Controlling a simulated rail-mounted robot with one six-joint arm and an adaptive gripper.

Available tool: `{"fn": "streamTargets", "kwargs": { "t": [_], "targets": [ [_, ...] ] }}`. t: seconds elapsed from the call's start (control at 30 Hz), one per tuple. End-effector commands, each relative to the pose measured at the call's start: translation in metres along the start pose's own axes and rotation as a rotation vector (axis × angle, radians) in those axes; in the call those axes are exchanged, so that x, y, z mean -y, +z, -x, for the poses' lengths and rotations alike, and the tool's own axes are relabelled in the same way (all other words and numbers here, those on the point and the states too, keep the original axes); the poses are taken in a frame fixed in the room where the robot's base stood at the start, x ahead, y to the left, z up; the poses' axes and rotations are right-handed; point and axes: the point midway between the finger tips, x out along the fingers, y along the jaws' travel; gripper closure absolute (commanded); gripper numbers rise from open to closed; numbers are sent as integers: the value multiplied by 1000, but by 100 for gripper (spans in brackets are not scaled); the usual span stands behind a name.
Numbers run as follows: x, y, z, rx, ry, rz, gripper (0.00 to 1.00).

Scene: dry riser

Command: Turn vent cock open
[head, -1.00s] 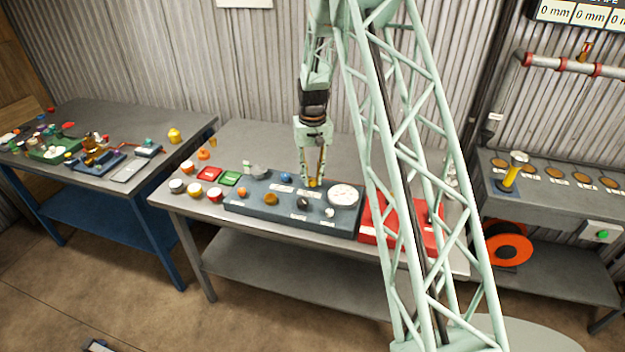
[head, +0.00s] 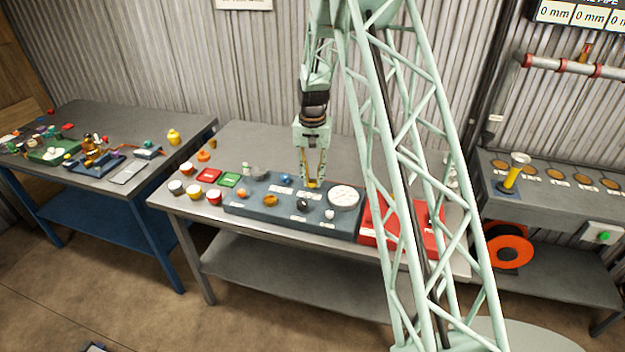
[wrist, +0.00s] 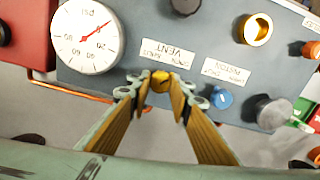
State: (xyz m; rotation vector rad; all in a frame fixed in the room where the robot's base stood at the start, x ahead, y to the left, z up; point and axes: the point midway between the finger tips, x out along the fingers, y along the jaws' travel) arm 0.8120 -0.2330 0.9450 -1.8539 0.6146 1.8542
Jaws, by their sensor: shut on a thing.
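The vent cock is a small yellow knob (wrist: 160,80) beside the upside-down VENT label (wrist: 167,54) on the blue-grey panel in the wrist view. My gripper (wrist: 160,88) has its two fingertips on either side of the knob, shut on it. In the head view my gripper (head: 313,183) points down at the back edge of the panel (head: 250,205), left of the white gauge (head: 343,196). The fingertips mostly hide the knob there. I cannot tell its exact turn angle.
A blue knob (wrist: 221,98) and a grey knob (wrist: 272,112) sit close to the vent cock. The gauge face (wrist: 88,42) is on its other side. A red case (head: 376,228) stands right of the panel; coloured caps (head: 193,190) lie left.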

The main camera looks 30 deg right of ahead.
Motion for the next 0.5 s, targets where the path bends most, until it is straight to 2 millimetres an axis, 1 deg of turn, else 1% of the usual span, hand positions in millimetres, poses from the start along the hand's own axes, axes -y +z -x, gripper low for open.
{"fn": "streamTargets", "kwargs": {
  "t": [0.07, 0.1, 0.23, 0.5],
  "targets": [
    [0, 0, 0, -1, 0, 0, 92],
    [0, 0, 0, -1, 0, 0, 79],
    [0, 0, 0, -1, 0, 0, 68],
    [0, 0, 0, 0, 0, 1, 67]
  ]
}}
